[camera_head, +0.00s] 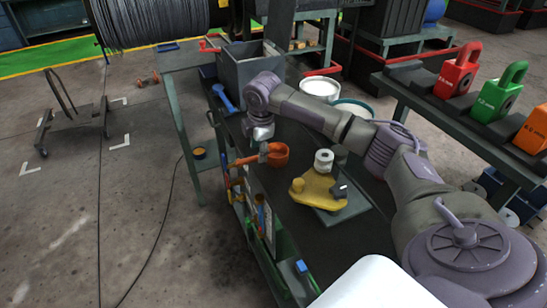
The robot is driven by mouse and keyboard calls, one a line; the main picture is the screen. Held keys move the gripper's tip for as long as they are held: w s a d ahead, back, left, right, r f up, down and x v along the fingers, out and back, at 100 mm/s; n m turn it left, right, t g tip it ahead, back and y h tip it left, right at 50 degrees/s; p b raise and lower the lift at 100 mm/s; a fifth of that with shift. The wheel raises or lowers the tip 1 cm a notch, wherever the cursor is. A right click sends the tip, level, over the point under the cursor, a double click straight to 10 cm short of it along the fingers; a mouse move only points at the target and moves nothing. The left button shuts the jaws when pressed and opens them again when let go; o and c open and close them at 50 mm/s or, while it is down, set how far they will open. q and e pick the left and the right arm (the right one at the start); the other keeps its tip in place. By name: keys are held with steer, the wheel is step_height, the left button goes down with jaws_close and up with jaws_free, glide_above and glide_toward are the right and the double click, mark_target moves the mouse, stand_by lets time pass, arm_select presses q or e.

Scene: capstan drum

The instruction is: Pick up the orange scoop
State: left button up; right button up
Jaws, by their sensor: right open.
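The orange scoop (278,154) is on the dark bench top (277,192). Its round bowl is at the right, and its handle points left toward the bench's left edge. My right arm reaches in from the right, and my right gripper (262,139) points down just above the scoop's handle. The gripper is open. Its fingers are small and dark here, so I cannot tell whether they touch the handle. My left gripper is not in view.
A grey bin (250,66) and a blue scoop (222,97) are behind. Coloured weights (497,93) stand on the right bench. Open floor is at left.

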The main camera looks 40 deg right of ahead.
mark_target(257, 156)
steer(key=f, duration=0.2)
steer(key=w+f+p, duration=0.1)
steer(key=f, duration=0.1)
steer(key=shift+f+p, duration=0.1)
steer(key=shift+p, duration=0.2)
steer(key=shift+w+f, duration=0.1)
steer(key=shift+f, duration=0.2)
steer(key=shift+d+f, duration=0.1)
steer(key=shift+c, duration=0.4)
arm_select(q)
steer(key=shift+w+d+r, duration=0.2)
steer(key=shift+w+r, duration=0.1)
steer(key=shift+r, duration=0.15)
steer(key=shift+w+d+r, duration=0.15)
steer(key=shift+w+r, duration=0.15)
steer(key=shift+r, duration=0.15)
arm_select(e)
jaws_close()
